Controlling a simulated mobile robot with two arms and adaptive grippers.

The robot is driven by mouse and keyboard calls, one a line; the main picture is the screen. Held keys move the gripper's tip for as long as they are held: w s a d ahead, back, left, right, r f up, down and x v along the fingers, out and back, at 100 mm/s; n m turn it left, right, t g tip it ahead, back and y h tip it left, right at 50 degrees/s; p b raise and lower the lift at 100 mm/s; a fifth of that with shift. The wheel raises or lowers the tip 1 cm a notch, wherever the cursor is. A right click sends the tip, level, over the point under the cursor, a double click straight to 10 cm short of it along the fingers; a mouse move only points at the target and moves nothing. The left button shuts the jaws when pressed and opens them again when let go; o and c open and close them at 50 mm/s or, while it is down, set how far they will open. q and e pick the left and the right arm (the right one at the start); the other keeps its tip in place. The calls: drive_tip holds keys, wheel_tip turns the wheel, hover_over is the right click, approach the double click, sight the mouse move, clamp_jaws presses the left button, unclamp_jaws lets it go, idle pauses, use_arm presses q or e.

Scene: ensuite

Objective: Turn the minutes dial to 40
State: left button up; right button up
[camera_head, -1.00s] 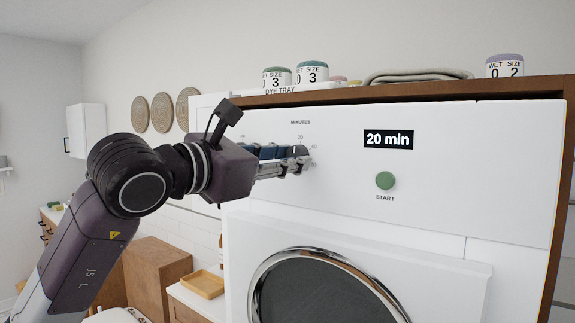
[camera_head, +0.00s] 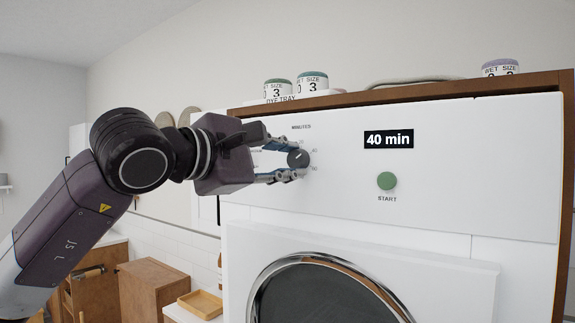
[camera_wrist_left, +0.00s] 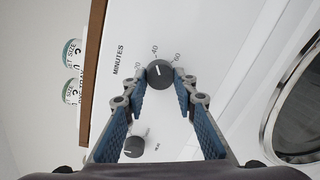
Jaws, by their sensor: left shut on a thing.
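The minutes dial (camera_head: 298,159) is a dark round knob with a pale pointer line on the white machine front. In the left wrist view the dial (camera_wrist_left: 160,73) has its line toward the 40 mark. The display (camera_head: 389,139) reads "40 min". My left gripper (camera_head: 292,158) is shut on the dial, one finger above and one below it in the head view. In the left wrist view its blue-padded fingers stand on either side of the knob. Exact finger contact is hard to see. My right gripper is not in view.
A green START button (camera_head: 386,181) is right of the dial, and a round machine door (camera_head: 325,290) is below. A second dark knob (camera_wrist_left: 135,146) sits between my fingers in the wrist view. Jars (camera_head: 312,82) stand on the wooden top (camera_head: 420,95).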

use_arm(q)
drive_tip(key=shift+m, duration=0.5)
drive_tip(key=o, duration=1.2)
drive_tip(key=shift+c, duration=0.2)
drive_tip(key=v, duration=1.2)
drive_tip(key=shift+r, duration=0.1)
